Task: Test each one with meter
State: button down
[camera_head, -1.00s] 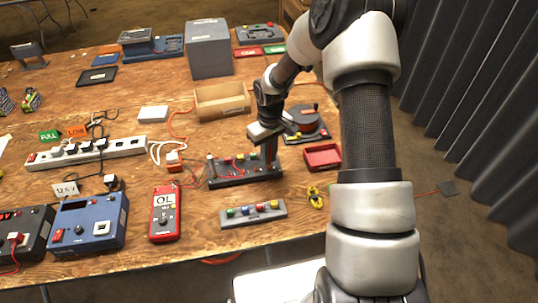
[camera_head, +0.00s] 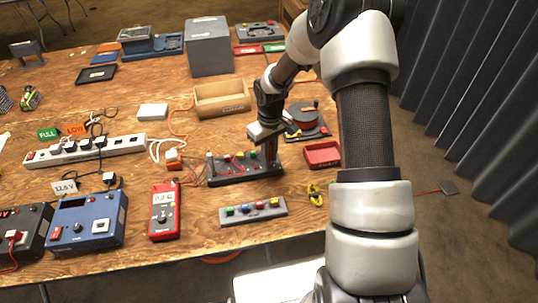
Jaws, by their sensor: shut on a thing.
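The red handheld meter (camera_head: 163,212) lies face up at the front centre, its display showing digits too small to read surely. The dark test fixture (camera_head: 225,178) stands behind and right of it, with red leads and coloured parts on top. My gripper (camera_head: 268,146) is over the fixture's right end, shut on a dark reddish upright piece (camera_head: 271,156); whether that piece is part of the fixture I cannot tell. A grey strip (camera_head: 250,216) with several coloured caps lies in front. The green FULL card (camera_head: 48,134) and orange LOW card (camera_head: 76,130) stand at the left.
A red tray (camera_head: 322,155) and round reel device (camera_head: 303,122) are right of the gripper. A power strip (camera_head: 88,149) and blue unit (camera_head: 90,222) fill the left. A yellow clip (camera_head: 315,194) lies near the front edge.

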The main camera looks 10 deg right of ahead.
jog(key=shift+f, duration=0.3)
dwell(0.5)
jog(key=c, duration=1.4)
grip_release()
jog(key=shift+o, duration=0.2)
jog(key=shift+r, duration=0.1)
jog(key=shift+r+p, duration=2.25)
jog(key=shift+r, duration=1.45)
